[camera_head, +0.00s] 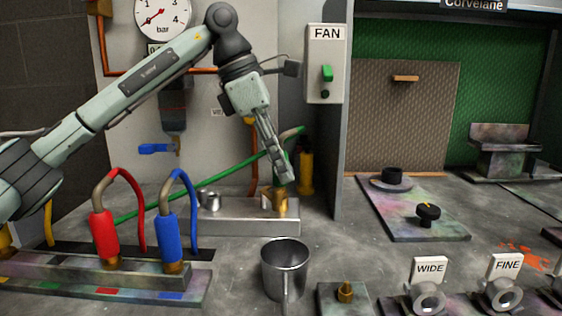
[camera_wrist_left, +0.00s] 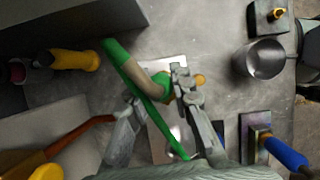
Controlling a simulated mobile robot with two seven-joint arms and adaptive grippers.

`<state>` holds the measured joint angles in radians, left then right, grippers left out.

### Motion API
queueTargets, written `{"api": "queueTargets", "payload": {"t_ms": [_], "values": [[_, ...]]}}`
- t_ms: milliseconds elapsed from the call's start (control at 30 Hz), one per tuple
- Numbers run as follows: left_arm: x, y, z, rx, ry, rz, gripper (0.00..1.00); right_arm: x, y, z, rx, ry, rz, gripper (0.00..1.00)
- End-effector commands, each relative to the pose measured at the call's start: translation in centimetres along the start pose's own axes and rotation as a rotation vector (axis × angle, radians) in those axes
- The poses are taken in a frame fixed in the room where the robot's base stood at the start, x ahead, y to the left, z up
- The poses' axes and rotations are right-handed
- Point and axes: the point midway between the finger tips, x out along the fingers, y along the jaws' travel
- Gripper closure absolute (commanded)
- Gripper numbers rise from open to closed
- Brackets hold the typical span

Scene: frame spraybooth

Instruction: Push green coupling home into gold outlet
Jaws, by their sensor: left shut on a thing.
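My left gripper (camera_head: 285,176) reaches down over the metal block (camera_head: 235,228) at the centre. It is shut on the green coupling, most of which the fingers hide. The coupling's green hose (camera_head: 190,182) trails down to the left in the head view. The gold outlet (camera_head: 279,207) stands on the right part of the block, directly under the fingertips. In the left wrist view, the fingers (camera_wrist_left: 181,85) are around the coupling beside its tan elbow (camera_wrist_left: 150,86), and a gold round part (camera_wrist_left: 199,80) shows just past them. I cannot tell how far the coupling sits in the outlet.
Red (camera_head: 105,238) and blue (camera_head: 168,236) couplings stand on a rack at front left. A metal cup (camera_head: 286,270) stands in front of the block. A yellow cylinder (camera_head: 306,172) is behind the gripper. The FAN switch box (camera_head: 325,62) hangs at right.

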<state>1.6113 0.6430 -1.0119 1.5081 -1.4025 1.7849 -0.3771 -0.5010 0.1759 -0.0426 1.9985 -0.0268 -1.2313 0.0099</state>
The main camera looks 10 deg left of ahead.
Motion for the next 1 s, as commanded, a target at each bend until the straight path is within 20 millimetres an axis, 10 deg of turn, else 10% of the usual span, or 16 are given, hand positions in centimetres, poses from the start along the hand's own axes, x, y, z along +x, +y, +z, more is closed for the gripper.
{"api": "queueTargets", "payload": {"t_ms": [133,167,333,733,1000], "values": [[0.5,0.0,-0.2,0.0,0.002,-0.002,1.0,0.3,0.0,0.1,0.0,0.0,0.0,0.66],[0.4,0.0,-0.2,0.0,0.001,-0.002,0.75,0.2,0.0,0.1,0.0,0.0,0.0,0.66],[0.4,0.0,-0.2,0.0,0.002,-0.002,0.54,0.2,0.0,0.1,0.0,0.0,0.0,0.66],[-0.5,0.0,-0.1,0.0,0.0,-0.001,0.54,0.2,0.0,0.0,0.0,0.0,0.0,0.66],[-5.7,0.0,-0.1,-0.001,-0.002,0.001,0.54,0.2,0.0,0.0,0.0,0.0,0.0,0.66]]}}
